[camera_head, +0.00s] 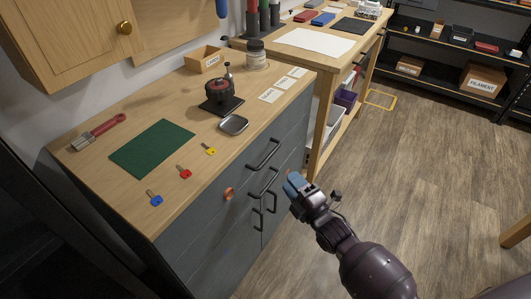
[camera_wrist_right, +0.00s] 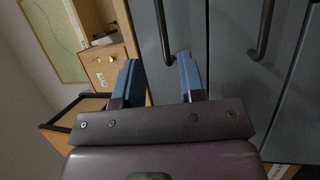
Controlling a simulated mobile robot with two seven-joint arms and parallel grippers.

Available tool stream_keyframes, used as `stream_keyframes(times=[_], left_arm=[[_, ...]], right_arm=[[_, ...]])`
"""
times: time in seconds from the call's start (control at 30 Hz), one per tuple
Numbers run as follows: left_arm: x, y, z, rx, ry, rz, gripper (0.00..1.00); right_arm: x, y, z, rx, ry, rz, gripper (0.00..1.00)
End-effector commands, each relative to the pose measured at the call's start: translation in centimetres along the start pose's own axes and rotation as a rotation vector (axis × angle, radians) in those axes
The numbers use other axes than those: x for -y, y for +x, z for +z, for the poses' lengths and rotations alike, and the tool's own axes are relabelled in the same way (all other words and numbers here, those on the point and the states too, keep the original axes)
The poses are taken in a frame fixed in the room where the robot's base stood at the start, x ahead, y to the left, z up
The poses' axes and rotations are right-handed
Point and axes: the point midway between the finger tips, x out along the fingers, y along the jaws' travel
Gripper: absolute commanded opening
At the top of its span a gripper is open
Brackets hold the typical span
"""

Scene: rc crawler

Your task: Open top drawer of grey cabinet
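The grey cabinet (camera_head: 215,235) stands under a wooden top in the head view. Its top drawer front (camera_head: 285,133) looks flush and shut, with a dark bar handle (camera_head: 264,155). Another bar handle (camera_head: 264,183) is below it, and upright handles are lower down. My right gripper (camera_head: 295,186) is in front of the cabinet, to the right of and lower in the picture than the top handle. In the right wrist view its blue fingers (camera_wrist_right: 160,82) are apart with nothing between them. Dark bar handles (camera_wrist_right: 163,32) show beyond the fingers, apart from them. My left gripper is not in view.
The wooden top (camera_head: 85,165) holds a green mat (camera_head: 152,148), several coloured keys, a red-handled brush (camera_head: 98,132) and a metal tray (camera_head: 233,124). An orange round part (camera_head: 228,193) is on the cabinet front. The floor (camera_head: 420,160) at right is mostly clear.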

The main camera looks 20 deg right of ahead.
Motion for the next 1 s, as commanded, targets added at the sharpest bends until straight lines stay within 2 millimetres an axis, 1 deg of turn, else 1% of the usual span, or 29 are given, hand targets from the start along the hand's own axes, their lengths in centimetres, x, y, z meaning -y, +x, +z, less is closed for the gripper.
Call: stream_keyframes(times=[0.03,0.17,0.5,0.7,0.8,1.0], left_arm=[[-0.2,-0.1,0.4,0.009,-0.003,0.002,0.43],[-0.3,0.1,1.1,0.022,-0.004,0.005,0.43],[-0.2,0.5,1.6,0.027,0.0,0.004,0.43],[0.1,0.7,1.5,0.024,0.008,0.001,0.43],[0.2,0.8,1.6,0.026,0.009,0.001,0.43],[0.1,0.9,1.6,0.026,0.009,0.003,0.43]], right_arm=[[0.0,0.2,0.0,0.0,-0.008,0.0,0.37],[0.1,1.2,0.0,0.0,-0.009,-0.001,0.37],[0.3,6.6,0.0,0.0,-0.007,-0.003,0.37],[0.3,9.2,0.0,0.001,-0.007,-0.004,0.37],[0.3,10.0,0.0,0.001,-0.007,-0.004,0.37],[0.1,10.8,0.0,0.001,-0.007,-0.003,0.37]])
